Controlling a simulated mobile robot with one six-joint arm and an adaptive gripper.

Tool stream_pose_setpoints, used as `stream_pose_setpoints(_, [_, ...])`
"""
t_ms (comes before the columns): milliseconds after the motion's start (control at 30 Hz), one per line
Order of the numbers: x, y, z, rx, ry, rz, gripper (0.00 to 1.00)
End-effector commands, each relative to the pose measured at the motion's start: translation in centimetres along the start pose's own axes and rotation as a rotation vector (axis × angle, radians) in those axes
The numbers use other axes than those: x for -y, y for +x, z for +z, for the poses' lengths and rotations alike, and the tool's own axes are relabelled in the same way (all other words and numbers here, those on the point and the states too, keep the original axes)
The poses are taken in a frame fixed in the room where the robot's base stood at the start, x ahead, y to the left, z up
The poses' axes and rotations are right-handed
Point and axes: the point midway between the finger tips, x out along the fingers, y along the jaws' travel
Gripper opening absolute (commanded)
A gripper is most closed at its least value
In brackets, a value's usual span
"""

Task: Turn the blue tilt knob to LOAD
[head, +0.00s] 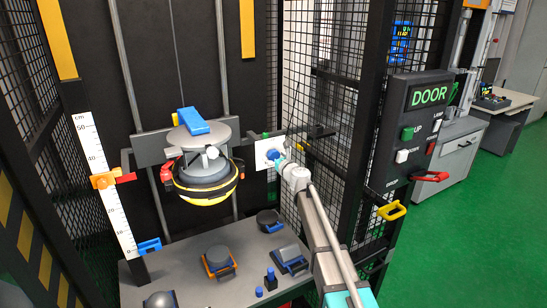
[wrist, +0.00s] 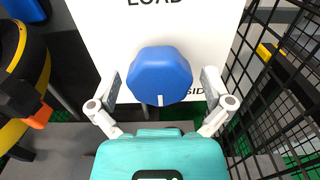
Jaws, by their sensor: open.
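The blue tilt knob (wrist: 160,72) is in the middle of the wrist view, on a white panel (wrist: 95,25). The word LOAD stands above it, cut by the top edge. Letters reading "SID" show at its lower right, partly hidden by my gripper. The knob's white mark points down, away from LOAD. My gripper (wrist: 161,84) is open, with one finger left and one right of the knob. Gaps show between the fingers and the knob. In the head view my gripper (head: 281,163) is at the knob (head: 272,154), hiding part of the panel (head: 262,160).
A black mesh wall (head: 335,130) stands close to the right of my arm. The round drop carriage (head: 205,170) with a yellow rim hangs to the left of the panel. Several objects stand on the grey table (head: 190,265) below. A DOOR control box (head: 418,120) is at the right.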

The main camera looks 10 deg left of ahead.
Motion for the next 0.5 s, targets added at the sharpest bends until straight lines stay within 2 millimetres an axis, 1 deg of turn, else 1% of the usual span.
stream_pose_setpoints(300, [-0.05,0.13,0.0,0.0,0.0,0.0,1.0])
stream_pose_setpoints(367, [-0.06,0.13,0.0,0.0,0.0,0.001,0.91])
stream_pose_setpoints(500, [-0.07,0.13,0.0,0.0,0.0,0.001,0.65])
